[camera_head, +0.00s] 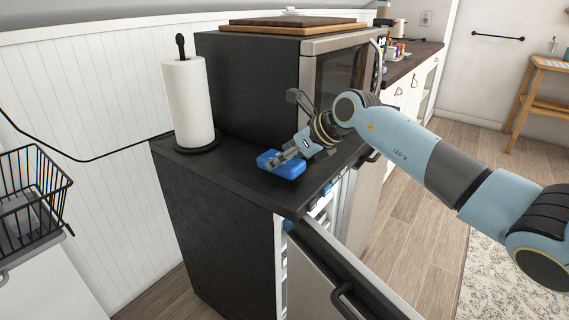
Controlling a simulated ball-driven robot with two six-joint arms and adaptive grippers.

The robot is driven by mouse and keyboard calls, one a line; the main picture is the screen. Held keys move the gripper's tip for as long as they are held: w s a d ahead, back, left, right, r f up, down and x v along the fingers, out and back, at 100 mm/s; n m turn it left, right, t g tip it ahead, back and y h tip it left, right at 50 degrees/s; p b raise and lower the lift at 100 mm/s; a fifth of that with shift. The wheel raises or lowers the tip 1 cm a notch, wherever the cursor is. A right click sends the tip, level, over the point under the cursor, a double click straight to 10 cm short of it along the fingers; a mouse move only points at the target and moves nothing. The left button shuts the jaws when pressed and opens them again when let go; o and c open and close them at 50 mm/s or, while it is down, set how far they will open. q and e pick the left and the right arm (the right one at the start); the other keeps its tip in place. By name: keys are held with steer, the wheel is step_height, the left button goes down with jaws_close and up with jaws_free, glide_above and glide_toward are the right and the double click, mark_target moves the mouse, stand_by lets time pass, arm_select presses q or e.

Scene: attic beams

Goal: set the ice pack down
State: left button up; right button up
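The blue ice pack (268,164) is at the front part of the dark top of a low cabinet (240,179), to the right of the paper towel roll. It lies flat, on or just above that top; I cannot tell whether it touches. My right gripper (284,156) reaches in from the right, tilted down, with its fingers closed on the ice pack and covering part of it. My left gripper is not in view.
A paper towel roll (188,102) stands upright on the same top. A microwave (320,75) with wooden boards (290,24) on it is behind. Below, the cabinet door (335,275) hangs open. A black wire basket (30,200) is at the left.

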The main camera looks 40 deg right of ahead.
steer(key=shift+f, duration=0.85)
steer(key=shift+f, duration=0.1)
steer(key=o, duration=1.5)
steer(key=shift+c, duration=0.2)
